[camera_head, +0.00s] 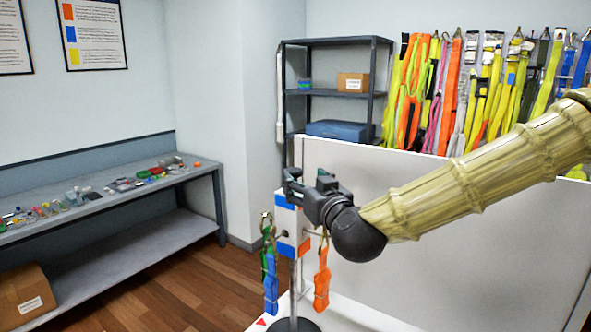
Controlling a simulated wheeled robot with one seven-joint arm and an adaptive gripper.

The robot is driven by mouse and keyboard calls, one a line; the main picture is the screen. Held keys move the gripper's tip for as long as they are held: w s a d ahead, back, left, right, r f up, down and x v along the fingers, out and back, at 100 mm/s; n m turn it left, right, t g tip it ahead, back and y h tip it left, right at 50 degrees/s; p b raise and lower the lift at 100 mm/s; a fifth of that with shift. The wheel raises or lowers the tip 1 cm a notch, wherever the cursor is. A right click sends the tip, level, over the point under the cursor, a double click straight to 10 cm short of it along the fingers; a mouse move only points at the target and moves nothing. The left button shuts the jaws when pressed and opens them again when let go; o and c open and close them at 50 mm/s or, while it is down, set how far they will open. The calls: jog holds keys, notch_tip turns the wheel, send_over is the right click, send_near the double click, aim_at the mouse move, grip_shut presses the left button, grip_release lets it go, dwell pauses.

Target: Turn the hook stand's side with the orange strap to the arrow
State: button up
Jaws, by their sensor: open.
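The hook stand has a white block head (287,222) with a blue patch on its left face and an orange patch low on its right face. It sits on a metal post above a dark round base (297,325). The orange strap (322,282) hangs on the right side. A blue strap (271,284) and a green strap (265,262) hang on the left. A red arrow (262,322) lies on the white surface, left of the base. My gripper (290,183) is open at the top of the head; whether it touches is unclear.
A white panel (400,225) stands close behind the stand and my arm. A bench (120,262) with small parts is at the left. A shelf unit (335,105) and hanging straps (470,90) are behind. Wooden floor (200,290) is free between bench and stand.

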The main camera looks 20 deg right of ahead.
aim_at(296, 175)
jog(key=shift+w+a+p, duration=0.2)
jog(key=shift+w+p, duration=1.4)
jog(key=shift+w, duration=2.85)
jog(key=shift+c, duration=0.4)
grip_shut()
